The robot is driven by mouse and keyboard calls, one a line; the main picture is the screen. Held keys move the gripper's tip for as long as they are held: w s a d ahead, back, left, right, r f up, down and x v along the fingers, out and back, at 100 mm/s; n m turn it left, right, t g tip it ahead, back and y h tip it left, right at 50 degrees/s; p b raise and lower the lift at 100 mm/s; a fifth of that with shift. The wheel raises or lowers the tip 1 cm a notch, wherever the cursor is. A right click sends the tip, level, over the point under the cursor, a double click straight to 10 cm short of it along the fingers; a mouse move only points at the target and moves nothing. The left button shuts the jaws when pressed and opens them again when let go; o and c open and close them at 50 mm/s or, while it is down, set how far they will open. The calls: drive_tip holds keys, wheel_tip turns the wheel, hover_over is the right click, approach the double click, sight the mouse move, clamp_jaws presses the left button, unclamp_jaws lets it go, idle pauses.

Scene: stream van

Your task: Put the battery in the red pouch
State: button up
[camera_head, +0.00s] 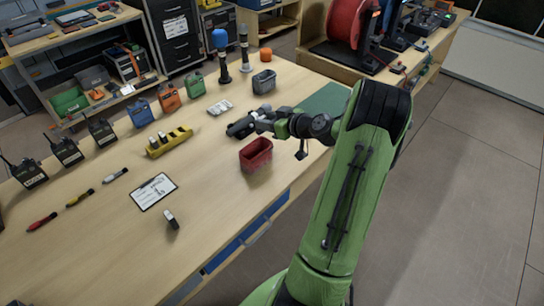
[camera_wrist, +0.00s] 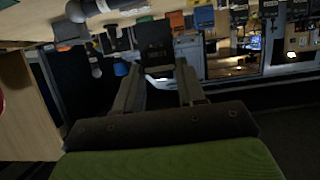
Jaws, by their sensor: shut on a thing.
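My gripper (camera_head: 242,128) is above the worktable, up and left of the red pouch (camera_head: 256,155) in the head view. It is shut on a dark block, which looks like a battery (camera_wrist: 156,42), held between the two fingertips in the wrist view. In the head view the held battery is small and hard to tell from the dark fingers. The red pouch stands upright on the table with its open top facing up. The wrist view seems upside down, and only a red edge shows at its far left.
Another small black and white block (camera_head: 172,220) stands near the table's front. A green mat (camera_head: 326,103) lies at the right. The table around the clipboard is mostly free.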

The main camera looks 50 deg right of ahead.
sight(269, 147)
wheel_tip(269, 147, down, 8)
drive_tip(key=shift+w+r+b, duration=0.1)
drive_tip(key=shift+b, duration=0.5)
drive_tip(key=shift+d, duration=0.1)
drive_tip(key=shift+f+b, duration=0.3)
drive_tip(key=o, duration=1.1)
drive_tip(key=shift+c, duration=0.2)
